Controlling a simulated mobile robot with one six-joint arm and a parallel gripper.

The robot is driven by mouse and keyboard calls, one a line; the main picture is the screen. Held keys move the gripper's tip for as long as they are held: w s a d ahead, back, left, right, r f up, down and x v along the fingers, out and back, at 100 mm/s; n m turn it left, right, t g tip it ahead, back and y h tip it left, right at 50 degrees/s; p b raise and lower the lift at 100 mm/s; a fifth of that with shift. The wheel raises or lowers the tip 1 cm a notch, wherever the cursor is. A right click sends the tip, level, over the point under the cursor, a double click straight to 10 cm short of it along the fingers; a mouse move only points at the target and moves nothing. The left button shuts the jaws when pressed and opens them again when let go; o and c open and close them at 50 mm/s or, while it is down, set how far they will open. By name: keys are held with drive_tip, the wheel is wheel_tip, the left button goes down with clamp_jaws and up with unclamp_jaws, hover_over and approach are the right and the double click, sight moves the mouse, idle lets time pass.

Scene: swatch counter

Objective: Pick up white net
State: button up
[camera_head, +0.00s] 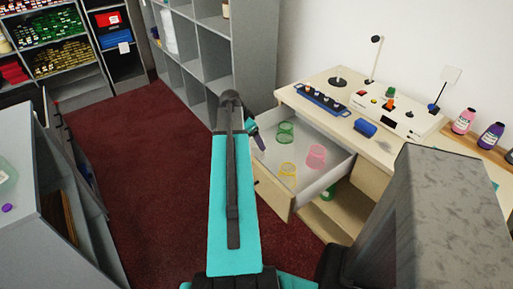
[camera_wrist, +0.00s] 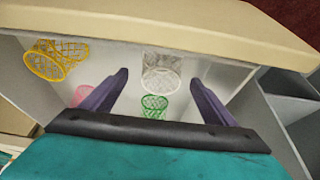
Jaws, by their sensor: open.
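The white net (camera_wrist: 161,78), a small mesh basket shape, lies in the open drawer (camera_head: 322,187). In the wrist view it shows just beyond and between the two purple fingers of my gripper (camera_wrist: 157,77). The fingers are apart with nothing held between them. In the head view my gripper (camera_head: 253,129) is over the left part of the drawer, largely behind my arm. I cannot make out the white net clearly there. How high the fingers are above it is hard to tell.
A green net (camera_wrist: 153,104), a pink net (camera_head: 316,155) and a yellow net (camera_head: 288,169) share the drawer. Grey shelving (camera_head: 215,58) stands behind left.

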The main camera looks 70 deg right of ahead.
drive_tip(key=shift+d+p+x, duration=0.2)
drive_tip(key=shift+p+x, duration=0.45)
drive_tip(key=shift+x, duration=1.9)
drive_tip(key=c, duration=1.1)
